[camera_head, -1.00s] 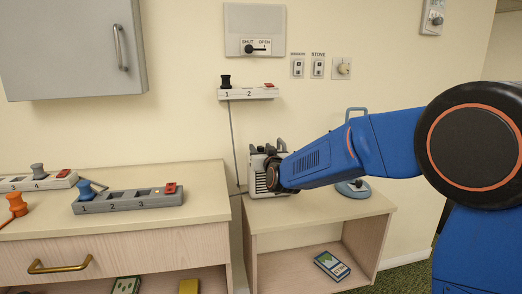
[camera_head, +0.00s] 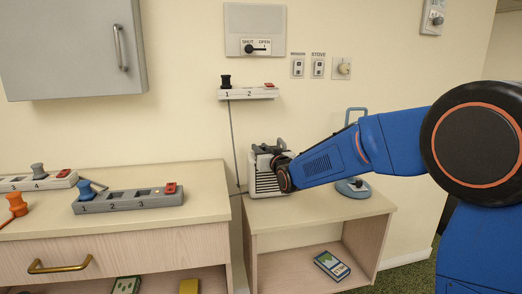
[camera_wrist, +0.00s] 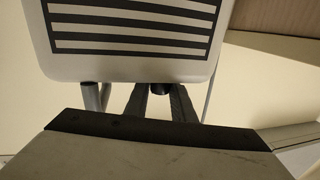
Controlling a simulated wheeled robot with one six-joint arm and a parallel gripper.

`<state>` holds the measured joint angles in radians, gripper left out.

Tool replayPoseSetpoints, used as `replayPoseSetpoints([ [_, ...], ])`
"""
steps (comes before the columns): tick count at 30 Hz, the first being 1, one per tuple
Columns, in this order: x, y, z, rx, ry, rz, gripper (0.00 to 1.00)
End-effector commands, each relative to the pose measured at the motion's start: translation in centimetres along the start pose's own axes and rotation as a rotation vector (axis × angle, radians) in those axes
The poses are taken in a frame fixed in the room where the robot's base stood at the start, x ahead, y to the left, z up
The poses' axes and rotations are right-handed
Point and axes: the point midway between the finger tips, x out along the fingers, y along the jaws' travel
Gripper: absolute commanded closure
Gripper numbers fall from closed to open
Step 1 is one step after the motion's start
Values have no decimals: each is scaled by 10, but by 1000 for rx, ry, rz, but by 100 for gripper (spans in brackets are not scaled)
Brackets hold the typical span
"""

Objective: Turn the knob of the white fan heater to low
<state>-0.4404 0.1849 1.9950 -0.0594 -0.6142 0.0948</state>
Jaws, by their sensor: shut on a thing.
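The white fan heater (camera_head: 264,184) stands on the right-hand low cabinet, its slatted grille facing out. The wrist view shows its grille and pale casing (camera_wrist: 130,67) close up. My gripper (camera_head: 270,153) reaches in from the right at the top of the heater. In the wrist view my gripper (camera_wrist: 160,93) has its dark fingers shut around a small dark knob (camera_wrist: 160,91) at the casing's edge. The fingers hide most of the knob, and I cannot read its setting or any marks.
The heater's cabinet top (camera_head: 310,207) has a blue-grey item (camera_head: 353,188) standing behind my arm. A cord (camera_head: 235,150) hangs from the wall power strip (camera_head: 249,93) beside the heater. A grey power strip (camera_head: 128,198) lies on the left counter (camera_head: 195,203).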

Motion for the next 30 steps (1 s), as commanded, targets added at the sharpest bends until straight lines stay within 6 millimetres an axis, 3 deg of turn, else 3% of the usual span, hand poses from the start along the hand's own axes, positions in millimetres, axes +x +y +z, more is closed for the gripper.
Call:
replayPoseSetpoints([
  [21,0,2,-2,-1,-9,-231,100],
  [30,0,1,0,1,-15,-255,100],
])
